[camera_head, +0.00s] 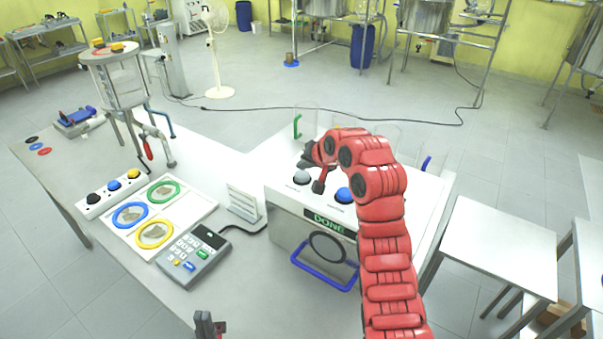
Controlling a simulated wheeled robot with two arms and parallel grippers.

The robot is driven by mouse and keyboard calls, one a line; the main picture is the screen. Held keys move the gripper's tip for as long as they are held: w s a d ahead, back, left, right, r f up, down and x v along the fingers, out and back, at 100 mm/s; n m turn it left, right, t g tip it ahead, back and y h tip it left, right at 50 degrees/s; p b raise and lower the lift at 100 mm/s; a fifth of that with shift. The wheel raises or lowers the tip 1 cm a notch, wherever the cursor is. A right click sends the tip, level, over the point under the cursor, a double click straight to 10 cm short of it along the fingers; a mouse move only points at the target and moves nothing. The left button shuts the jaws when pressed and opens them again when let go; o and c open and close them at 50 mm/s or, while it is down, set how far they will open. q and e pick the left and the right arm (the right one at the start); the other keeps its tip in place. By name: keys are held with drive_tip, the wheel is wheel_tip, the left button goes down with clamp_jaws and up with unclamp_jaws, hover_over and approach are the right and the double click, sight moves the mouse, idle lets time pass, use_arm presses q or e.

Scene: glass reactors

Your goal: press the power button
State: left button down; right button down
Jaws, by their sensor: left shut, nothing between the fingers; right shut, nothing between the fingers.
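A white box-shaped device (285,215) with a green "DONE" display (328,223) stands on the table, a blue handle (325,278) at its front. On its top are a grey round button (302,177) and a blue round button (344,195). I cannot tell which button is the power button; labels are too small to read. My red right arm reaches over the device, and its shut, empty gripper (313,176) is beside the grey button, close to it; contact cannot be told. The arm hides part of the device top. My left gripper (208,325) is shut at the bottom edge, away from the device.
A keypad (193,258), a white tray with coloured rings (190,231) and a strip of black, blue and yellow buttons (113,191) lie left of the device. Glass vessels (307,122) stand behind it. A metal stand (113,62) is at the back left. The table's front left is clear.

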sight(304, 176)
idle(0.3)
drive_tip(key=shift+f+b, duration=0.45)
drive_tip(key=shift+f, duration=0.1)
idle(0.3)
drive_tip(key=shift+r, duration=0.55)
drive_tip(key=shift+r, duration=0.1)
wheel_tip(304, 176, up, 6)
drive_tip(key=shift+f+b, duration=0.1)
drive_tip(key=shift+b, duration=0.55)
